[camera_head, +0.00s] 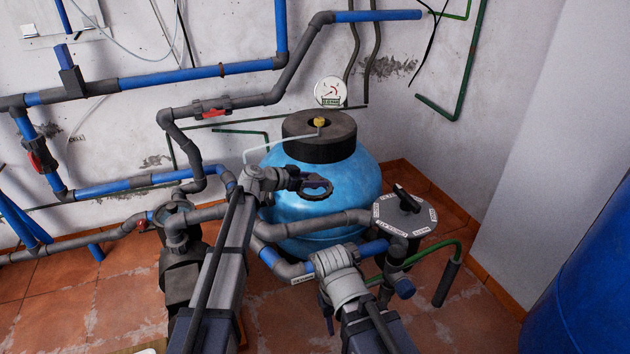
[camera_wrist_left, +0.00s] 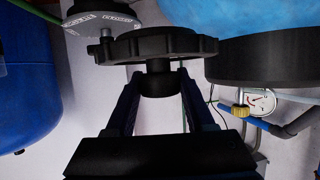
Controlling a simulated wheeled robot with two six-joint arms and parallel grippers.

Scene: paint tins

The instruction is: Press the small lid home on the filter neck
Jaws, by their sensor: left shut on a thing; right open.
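My left gripper (camera_head: 290,181) is shut on a small black lid (camera_head: 317,188) with a notched rim. In the left wrist view the fingers (camera_wrist_left: 158,92) grip the round stub of the lid (camera_wrist_left: 160,45). The lid is held in the air in front of the light-blue filter tank (camera_head: 345,185). The tank's black neck collar (camera_head: 318,152) is above and behind the lid, apart from it, with a brass fitting (camera_head: 320,122) on top. My right gripper (camera_head: 340,262) is low in front of the tank, open; its fingertips are hard to make out.
A grey labelled valve disc (camera_head: 405,215) with a black handle stands right of the tank. A round gauge (camera_head: 330,92) sits behind it. Grey and blue pipes (camera_head: 150,80) run along the wall and in front. A dark-blue vessel (camera_head: 585,270) fills the right edge.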

